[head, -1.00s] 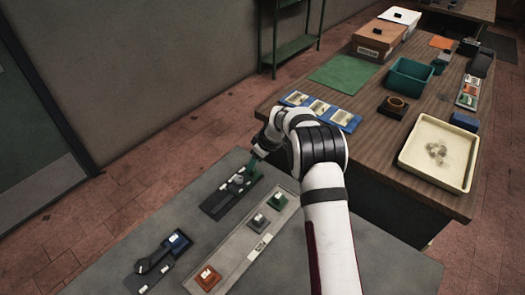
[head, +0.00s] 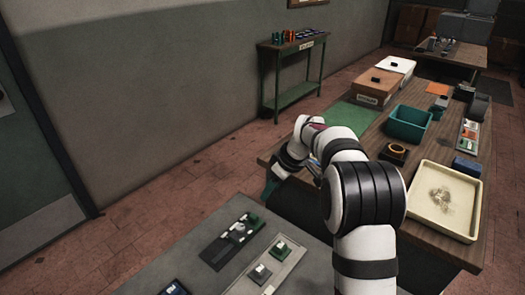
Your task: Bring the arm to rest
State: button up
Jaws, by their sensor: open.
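My arm is white with black bands and reaches up from the lower right of the head view. My gripper (head: 270,187) is at its far end, with dark green fingers pointing down. It is open, and I see nothing between the fingers. It is over the gap between the grey table (head: 180,255) and the wooden bench, beyond the grey table's far edge. A dark fixture (head: 232,240) with a green block lies on the grey table, apart from the gripper.
A pale strip (head: 262,275) with small blocks lies beside the dark fixture. The wooden bench (head: 410,170) holds a teal bin (head: 409,124), a cream tray (head: 444,203), a brown box (head: 377,88) and a green mat (head: 355,116). A green shelf (head: 291,75) stands at the wall.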

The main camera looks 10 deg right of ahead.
jog(key=s+a+r+m+g, duration=0.1)
jog(key=s+r+m, duration=0.2)
jog(key=s, duration=0.4)
jog(key=s+a+r+m, duration=0.1)
jog(key=s+r+m, duration=0.1)
jog(key=s+r, duration=0.35)
jog(key=s+f+m, duration=0.1)
jog(key=s+m, duration=0.2)
jog(key=s, duration=0.6)
jog(key=s+f+m+g, duration=0.1)
jog(key=s+f+m, duration=0.1)
jog(key=s, duration=0.8)
jog(key=s+f+m+g+h, duration=0.1)
jog(key=s+m, duration=0.3)
jog(key=s, duration=0.5)
jog(key=shift+s+f+m, duration=0.15)
jog(key=shift+f+m, duration=0.15)
